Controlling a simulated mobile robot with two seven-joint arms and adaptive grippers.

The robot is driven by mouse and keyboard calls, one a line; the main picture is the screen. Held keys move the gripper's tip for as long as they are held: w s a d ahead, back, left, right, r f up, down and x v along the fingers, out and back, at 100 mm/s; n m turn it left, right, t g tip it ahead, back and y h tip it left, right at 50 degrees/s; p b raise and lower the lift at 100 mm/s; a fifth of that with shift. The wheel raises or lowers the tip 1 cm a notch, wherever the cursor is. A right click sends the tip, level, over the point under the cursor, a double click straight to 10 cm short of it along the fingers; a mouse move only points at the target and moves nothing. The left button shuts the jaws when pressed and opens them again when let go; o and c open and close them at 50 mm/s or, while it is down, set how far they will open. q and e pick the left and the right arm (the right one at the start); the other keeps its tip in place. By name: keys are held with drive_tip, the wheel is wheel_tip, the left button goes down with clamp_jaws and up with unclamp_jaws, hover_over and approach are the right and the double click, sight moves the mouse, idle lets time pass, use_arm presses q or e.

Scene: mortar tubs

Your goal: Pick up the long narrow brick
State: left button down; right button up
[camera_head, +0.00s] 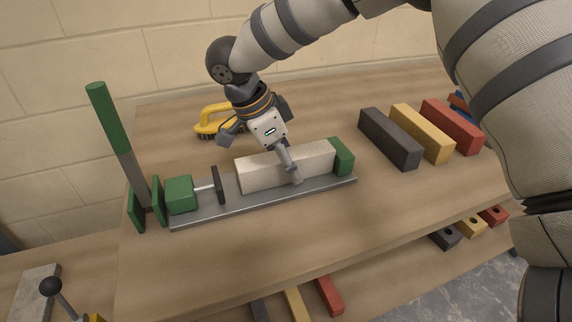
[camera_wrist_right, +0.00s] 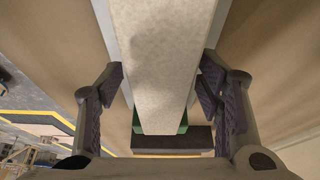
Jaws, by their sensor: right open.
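The long narrow brick (camera_head: 318,160) is pale cream and lies lengthwise on a grey metal clamp bed (camera_head: 250,203) on the wooden bench. A green end block (camera_head: 343,156) stands at its right end, and a dark plate (camera_head: 218,185) on a rod from a green block (camera_head: 180,194) stands near its left end. My right gripper (camera_head: 284,160) is over the brick's middle, one finger in front of its near side; the far finger is hidden. In the right wrist view the brick (camera_wrist_right: 165,60) runs between the open fingers (camera_wrist_right: 163,90), with gaps beside it. My left gripper is not in view.
Dark (camera_head: 390,138), yellow (camera_head: 421,132) and red (camera_head: 452,125) bricks lie to the right. A yellow-handled brush (camera_head: 205,127) lies behind the clamp. A green-topped lever (camera_head: 110,120) stands at the left. The bench front is clear.

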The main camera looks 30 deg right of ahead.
clamp_jaws()
drive_tip(key=shift+r, duration=0.2)
